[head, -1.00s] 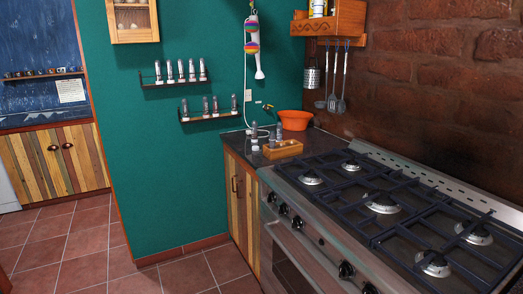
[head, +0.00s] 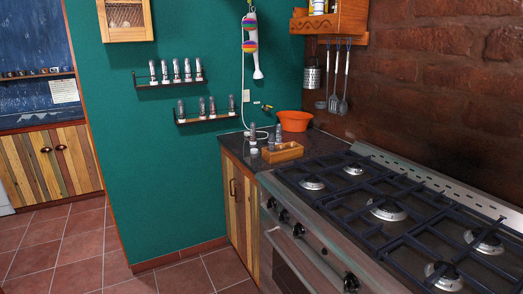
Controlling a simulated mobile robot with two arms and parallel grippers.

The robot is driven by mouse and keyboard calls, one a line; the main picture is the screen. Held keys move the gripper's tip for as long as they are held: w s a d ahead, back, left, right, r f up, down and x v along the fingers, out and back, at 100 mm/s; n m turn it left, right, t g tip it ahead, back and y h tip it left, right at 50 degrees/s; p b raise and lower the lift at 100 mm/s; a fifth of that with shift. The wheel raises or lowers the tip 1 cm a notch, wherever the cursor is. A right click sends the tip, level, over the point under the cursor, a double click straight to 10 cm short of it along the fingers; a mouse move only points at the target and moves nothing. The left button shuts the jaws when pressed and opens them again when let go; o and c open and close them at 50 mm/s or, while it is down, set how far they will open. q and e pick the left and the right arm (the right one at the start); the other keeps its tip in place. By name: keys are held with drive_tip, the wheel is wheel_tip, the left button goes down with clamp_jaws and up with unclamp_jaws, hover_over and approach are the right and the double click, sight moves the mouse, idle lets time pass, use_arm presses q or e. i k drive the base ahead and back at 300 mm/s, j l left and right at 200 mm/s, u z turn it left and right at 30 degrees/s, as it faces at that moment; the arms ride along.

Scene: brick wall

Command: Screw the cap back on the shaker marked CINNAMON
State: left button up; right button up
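Two small shakers stand on the dark counter (head: 322,146) in the corner, one at the left (head: 253,134) and one a little to the right (head: 278,133). A small pale piece (head: 254,151) lies in front of the left shaker; I cannot tell whether it is a cap. More shakers stand in a row on the upper wall shelf (head: 168,85) and on the lower wall shelf (head: 206,119). All are too small for me to read any marking, so I cannot tell which is CINNAMON. Neither of my grippers is in view.
A wooden box with compartments (head: 283,153) sits on the counter beside the shakers. An orange bowl (head: 294,121) stands behind it. The gas stove (head: 345,190) fills the right front. The tiled floor (head: 75,250) at the left is clear.

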sight(271, 138)
drive_tip(key=z, duration=0.25)
drive_tip(key=i+j+z, duration=0.3)
drive_tip(key=z, duration=0.15)
drive_tip(key=i+j+z, duration=0.25)
drive_tip(key=j+z, duration=0.15)
drive_tip(key=i+j, duration=0.15)
drive_tip(key=j, duration=0.25)
drive_tip(key=i+j+z, duration=0.1)
drive_tip(key=j, duration=0.3)
drive_tip(key=i+j, duration=0.2)
drive_tip(key=j, duration=0.2)
drive_tip(key=i+j, duration=0.15)
drive_tip(key=j, duration=0.25)
drive_tip(key=i+j+z, duration=0.1)
drive_tip(key=j, duration=0.35)
drive_tip(key=i+j, duration=0.15)
drive_tip(key=j, duration=0.25)
drive_tip(key=z, duration=0.05)
